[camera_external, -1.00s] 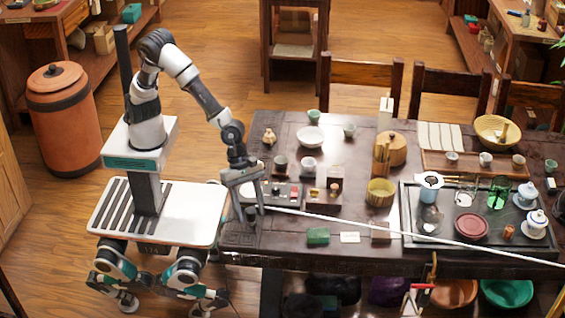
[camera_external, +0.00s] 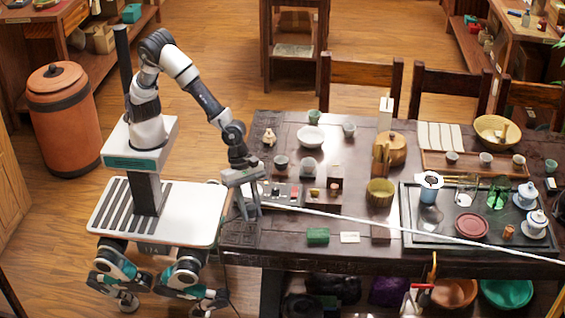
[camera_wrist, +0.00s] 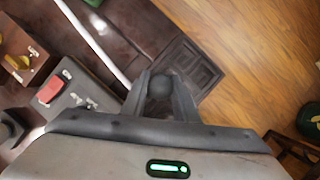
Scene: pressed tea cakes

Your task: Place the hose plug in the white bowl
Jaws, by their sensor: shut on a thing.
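The white bowl (camera_external: 310,136) stands upright near the back of the dark table, and looks empty. My gripper (camera_external: 249,213) points down at the table's left end, to the left of and nearer than the bowl. In the wrist view my gripper (camera_wrist: 160,90) is shut on a dark grey, round-topped piece, which I take for the hose plug (camera_wrist: 160,84). The fingers cover its sides. In the external view the plug is mostly hidden between the fingers, and I cannot tell whether it touches the table.
A dark square-patterned panel (camera_wrist: 194,68) lies beside the plug at the table corner. A grey control box (camera_wrist: 70,98) with a red button and a long white rod or hose (camera_external: 400,231) are close by. Small cups (camera_external: 281,161) stand between my gripper and the bowl.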

